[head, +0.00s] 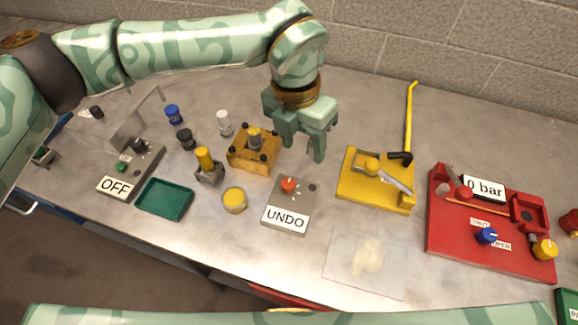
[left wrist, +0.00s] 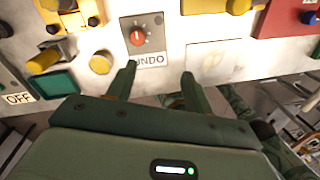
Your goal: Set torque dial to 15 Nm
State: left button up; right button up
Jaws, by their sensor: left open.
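The torque dial is a red knob (head: 289,184) on a small grey box (head: 300,206) in the middle of the bench. A white label on the box's front reads UNDO. My left gripper (head: 301,146) is open and empty, above and behind the box in the head view, apart from the knob. In the left wrist view the red knob (left wrist: 137,37) shows beyond the open fingers (left wrist: 158,76), a little left of the gap between them. The numbers around the knob are too small to read. My right gripper is not in view.
A wooden block with a metal fitting (head: 254,148) stands left of the box, a yellow tin (head: 235,200) front left. A yellow lever tool (head: 375,180) and a red pressure rig (head: 480,225) reading 0 bar stand right. A clear sheet (head: 345,272) lies front right.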

aim_at(289, 182)
pick_arm(q)
jog(key=shift+n+t+y, duration=0.3)
jog(key=shift+y, duration=0.3)
jog(key=f, duration=0.5)
jog(key=w+a+f+b, duration=0.1)
jog(key=f, duration=0.4)
jog(key=a+f, duration=0.1)
jog(key=f, duration=0.4)
jog(key=shift+w+a+f, duration=0.1)
jog(key=shift+w+f, duration=0.15)
jog(key=shift+w, duration=0.1)
jog(key=c, duration=1)
